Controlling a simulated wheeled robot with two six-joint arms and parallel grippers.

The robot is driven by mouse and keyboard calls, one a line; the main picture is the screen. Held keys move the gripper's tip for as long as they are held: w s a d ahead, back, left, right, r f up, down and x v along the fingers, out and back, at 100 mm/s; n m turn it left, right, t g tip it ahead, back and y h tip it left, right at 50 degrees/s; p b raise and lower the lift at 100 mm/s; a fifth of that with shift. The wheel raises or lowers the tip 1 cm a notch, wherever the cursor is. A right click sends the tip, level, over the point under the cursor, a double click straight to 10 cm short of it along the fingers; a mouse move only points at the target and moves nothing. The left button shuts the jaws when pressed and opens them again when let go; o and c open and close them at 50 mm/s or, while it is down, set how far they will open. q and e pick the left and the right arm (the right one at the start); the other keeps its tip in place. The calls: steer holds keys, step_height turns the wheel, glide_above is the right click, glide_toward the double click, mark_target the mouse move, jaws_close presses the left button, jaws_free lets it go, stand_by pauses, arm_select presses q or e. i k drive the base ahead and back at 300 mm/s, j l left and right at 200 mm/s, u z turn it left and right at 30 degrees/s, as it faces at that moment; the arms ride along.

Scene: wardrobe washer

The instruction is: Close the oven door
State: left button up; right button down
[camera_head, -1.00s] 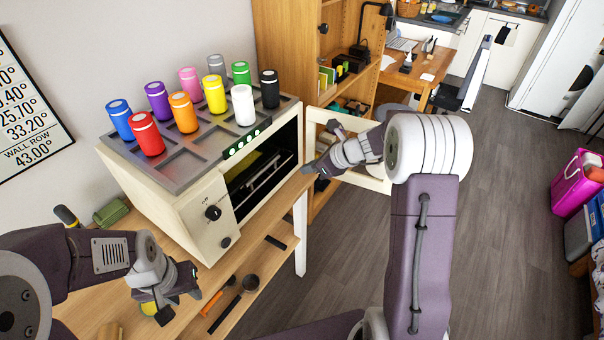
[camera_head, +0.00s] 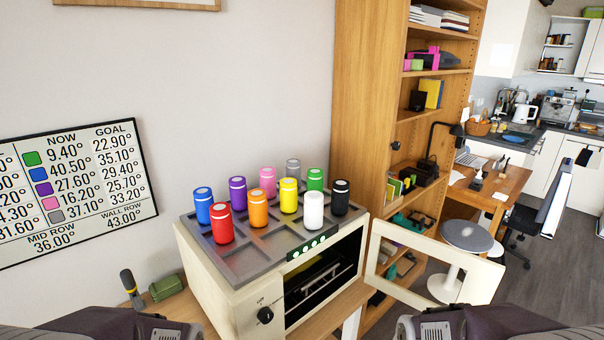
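The cream oven (camera_head: 213,289) stands on a wooden bench, its front facing right. Its dark inside (camera_head: 322,280) with a rack shows. The oven door (camera_head: 484,284), a pale frame with a see-through middle, stands wide open, swung out to the right from the far side of the opening. Several coloured canisters stand on the grey tray (camera_head: 242,262) on the oven's top. Parts of my arms show at the bottom left and bottom right edges. Both grippers are below the picture, so their hold and their distance from the door are hidden.
A tall wooden bookshelf (camera_head: 362,90) stands behind the oven and door. A round stool (camera_head: 467,236) shows beyond the door, with a desk (camera_head: 494,186) behind it. A green case (camera_head: 166,288) lies left of the oven. Grey floor is clear at the right.

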mark_target(482, 278)
steer(key=l+u, duration=0.35)
steer(key=l, duration=0.15)
steer(key=l+u, duration=0.35)
steer(key=l, duration=0.15)
steer(key=k+l+u, duration=0.1)
steer(key=l+u, duration=0.25)
steer(key=l, duration=0.15)
steer(key=k+l+u, duration=0.15)
steer(key=l+u, duration=0.15)
steer(key=l, duration=0.15)
steer(key=k+l+u, duration=0.2)
steer(key=l+u, duration=0.15)
steer(key=k+l+u, duration=0.55)
steer(key=l+u, duration=0.15)
steer(key=k+l+u, duration=0.35)
steer(key=i+l+z, duration=0.1)
steer(key=l, duration=0.25)
steer(key=i+l+z, duration=0.1)
steer(key=l, duration=0.2)
steer(key=i+l+z, duration=0.1)
steer(key=l, duration=0.25)
steer(key=i+l+z, duration=0.1)
steer(key=l, duration=0.2)
